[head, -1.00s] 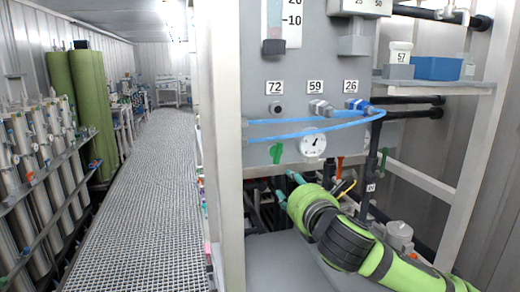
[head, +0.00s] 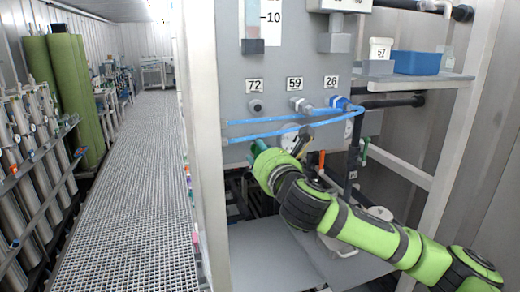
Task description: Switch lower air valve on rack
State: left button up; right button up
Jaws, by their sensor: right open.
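The rack's grey panel (head: 235,110) carries ports labelled 72, 59 and 26. A green valve handle shows below port 72 in the earlier head view. Now my right gripper (head: 257,160) is at that spot, at the panel's lower edge, and covers most of the handle. My right gripper is open. I cannot tell whether its fingers touch the handle or stand around it. Its arm reaches in from the right. An orange handle (head: 321,160) and another green handle (head: 365,150) are farther right. My left gripper is not in view.
Blue hoses (head: 285,132) loop across the panel just above my gripper. A white rack post (head: 203,150) stands to the left. A shelf holds a blue bin (head: 416,62). The grated aisle (head: 135,200) is free.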

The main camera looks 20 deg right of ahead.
grip_shut()
jog(key=shift+d+m+p, duration=0.15)
jog(key=shift+m, duration=2.5)
jog(key=shift+d+m+p, duration=0.1)
jog(key=shift+d+m, duration=0.05)
jog(key=shift+m, duration=2.45)
jog(key=shift+d+m+p, duration=0.15)
jog(key=shift+m, duration=2.5)
